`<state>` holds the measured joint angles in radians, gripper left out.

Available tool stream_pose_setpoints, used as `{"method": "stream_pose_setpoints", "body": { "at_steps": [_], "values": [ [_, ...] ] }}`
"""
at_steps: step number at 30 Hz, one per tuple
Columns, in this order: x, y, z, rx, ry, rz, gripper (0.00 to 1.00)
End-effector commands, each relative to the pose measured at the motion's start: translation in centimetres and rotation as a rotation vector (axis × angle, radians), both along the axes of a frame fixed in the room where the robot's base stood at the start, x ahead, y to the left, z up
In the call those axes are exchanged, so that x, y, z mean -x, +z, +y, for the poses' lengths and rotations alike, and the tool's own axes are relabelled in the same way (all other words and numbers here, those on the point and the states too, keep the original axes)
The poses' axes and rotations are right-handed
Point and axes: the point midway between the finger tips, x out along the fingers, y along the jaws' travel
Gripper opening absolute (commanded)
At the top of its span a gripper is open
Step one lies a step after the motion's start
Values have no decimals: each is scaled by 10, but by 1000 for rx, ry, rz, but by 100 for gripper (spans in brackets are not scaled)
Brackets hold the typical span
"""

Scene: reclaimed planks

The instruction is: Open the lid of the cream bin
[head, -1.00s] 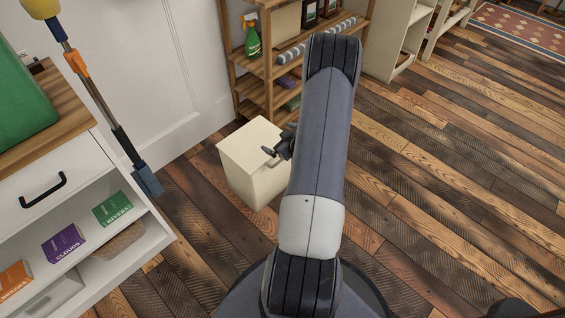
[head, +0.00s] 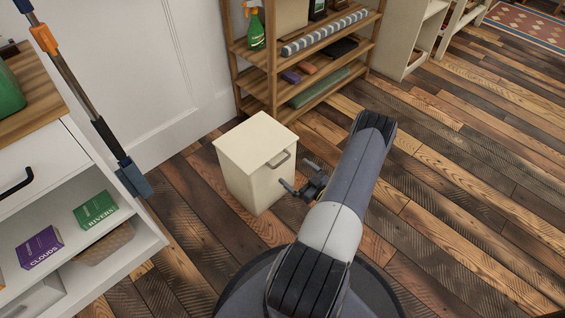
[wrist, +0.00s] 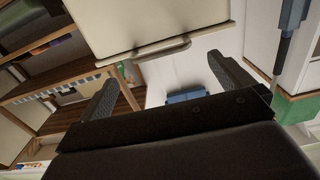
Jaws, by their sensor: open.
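The cream bin (head: 246,182) stands on the plank floor, its lid (head: 256,141) shut flat on top. A grey bar handle (head: 279,160) sits at the lid's front edge; in the wrist view the handle (wrist: 160,49) shows at the top middle, beyond my fingers. My gripper (head: 297,180) is open and empty, beside the bin's front face and a little below the handle in the head view. In the wrist view its two fingers (wrist: 166,88) are spread wide, with nothing between them.
A wooden shelf (head: 300,76) with a green spray bottle (head: 255,28) and a striped roll stands behind the bin. A white cabinet (head: 88,215) with small boxes is at left, and a long-handled tool (head: 88,103) leans by it. The floor at right is clear.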

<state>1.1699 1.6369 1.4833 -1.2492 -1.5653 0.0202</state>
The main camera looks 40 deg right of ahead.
Motion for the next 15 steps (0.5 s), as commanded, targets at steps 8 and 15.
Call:
{"method": "stream_pose_setpoints", "body": {
  "at_steps": [8,15],
  "values": [
    [-50,-2,5,1,4,0,100],
    [-74,-1,6,0,1,1,100]
  ]
}}
